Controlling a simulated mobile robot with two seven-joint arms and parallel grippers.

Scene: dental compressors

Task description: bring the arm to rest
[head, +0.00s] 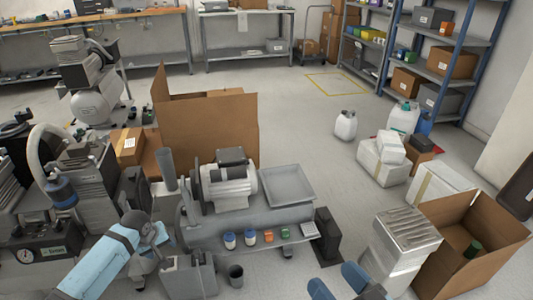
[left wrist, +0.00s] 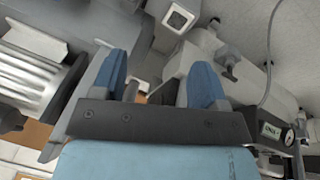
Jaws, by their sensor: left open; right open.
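My left arm (head: 100,262) comes in from the lower left in the head view, light blue with a grey wrist beside the compressor; its fingertips are not clear there. In the left wrist view my left gripper (left wrist: 160,82) has its two blue fingers apart with nothing held between them. Grey compressor parts lie beyond the fingers. My right gripper (head: 338,285) shows at the bottom edge of the head view, its blue fingers apart and empty, in front of the small black box. The rest of the right arm is mostly out of view.
A grey compressor (head: 250,232) with a motor and a tray stands close to my left arm. Another machine with a gauge (head: 45,253) is at left. An open carton (head: 480,235) and a ribbed metal box (head: 405,235) are at right.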

